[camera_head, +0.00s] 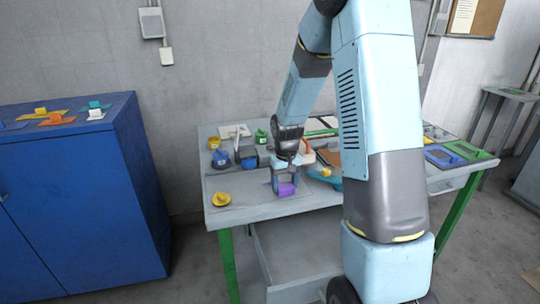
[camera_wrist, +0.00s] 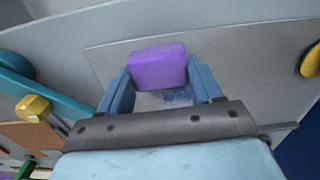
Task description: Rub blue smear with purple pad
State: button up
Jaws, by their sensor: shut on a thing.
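The purple pad (camera_head: 287,189) is a small block at the end of my gripper (camera_head: 285,176), over the grey panel on the table. In the wrist view the pad (camera_wrist: 158,66) sits between the two blue fingers of my gripper (camera_wrist: 160,76), which is shut on it. A blue smear (camera_wrist: 178,96) shows on the grey panel (camera_wrist: 235,60) between the fingers, just below the pad in the picture. Part of the smear may be hidden by the pad. I cannot tell whether the pad touches the panel.
A yellow knobbed piece (camera_head: 221,199) lies at the panel's left front corner. Several small coloured tools and a green bottle (camera_head: 261,136) stand behind on the table. A blue cabinet (camera_head: 75,190) stands to the left. The panel around the pad looks clear.

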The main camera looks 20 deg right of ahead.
aim_at(284, 184)
jog(key=shift+w+r, duration=0.15)
jog(key=shift+r, duration=4)
